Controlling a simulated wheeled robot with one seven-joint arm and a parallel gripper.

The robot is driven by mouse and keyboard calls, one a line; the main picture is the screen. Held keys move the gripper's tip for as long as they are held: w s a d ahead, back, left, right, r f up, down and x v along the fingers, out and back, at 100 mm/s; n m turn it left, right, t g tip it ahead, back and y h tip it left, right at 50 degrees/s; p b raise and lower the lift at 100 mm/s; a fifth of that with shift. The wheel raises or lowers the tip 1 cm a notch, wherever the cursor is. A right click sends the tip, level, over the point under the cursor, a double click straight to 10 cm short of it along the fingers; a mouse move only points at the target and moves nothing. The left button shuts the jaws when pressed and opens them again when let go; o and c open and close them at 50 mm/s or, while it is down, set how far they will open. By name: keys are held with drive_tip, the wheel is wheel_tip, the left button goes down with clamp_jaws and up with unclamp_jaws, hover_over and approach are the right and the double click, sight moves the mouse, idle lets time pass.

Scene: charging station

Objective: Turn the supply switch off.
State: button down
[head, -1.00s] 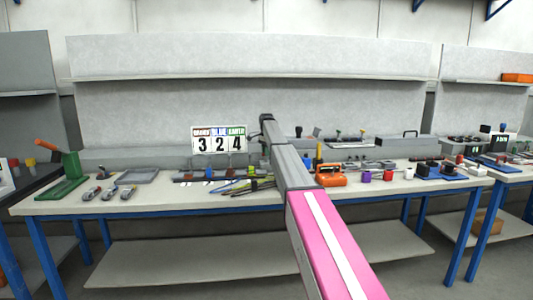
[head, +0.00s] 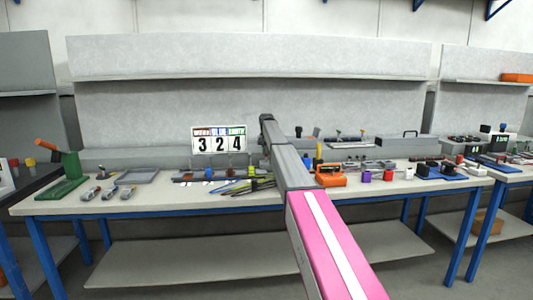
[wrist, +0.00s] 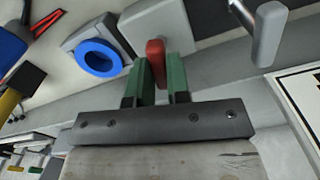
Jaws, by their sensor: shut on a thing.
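In the wrist view, a red lever (wrist: 156,50) stands up in front of a grey box (wrist: 157,24); it looks like the supply switch. My gripper (wrist: 161,76) has two green fingers, one on each side of the lever, and is shut on it. The lower part of the lever is partly hidden by the fingers. In the head view, my arm reaches over the workbench to its back. The gripper and the switch are hidden there behind the arm.
In the wrist view, a blue ring (wrist: 98,58) on a pale housing sits left of the lever, and a grey handle (wrist: 268,32) juts out at right. In the head view, a "3 2 4" sign (head: 219,141) and an orange case (head: 330,176) flank my arm on the workbench (head: 70,206).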

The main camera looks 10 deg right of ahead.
drive_tip(key=shift+n, duration=1.3)
drive_tip(key=c, duration=1.1)
unclamp_jaws()
wheel_tip(320, 180, up, 11)
drive_tip(key=shift+f, duration=0.1)
drive_tip(key=shift+s, duration=0.1)
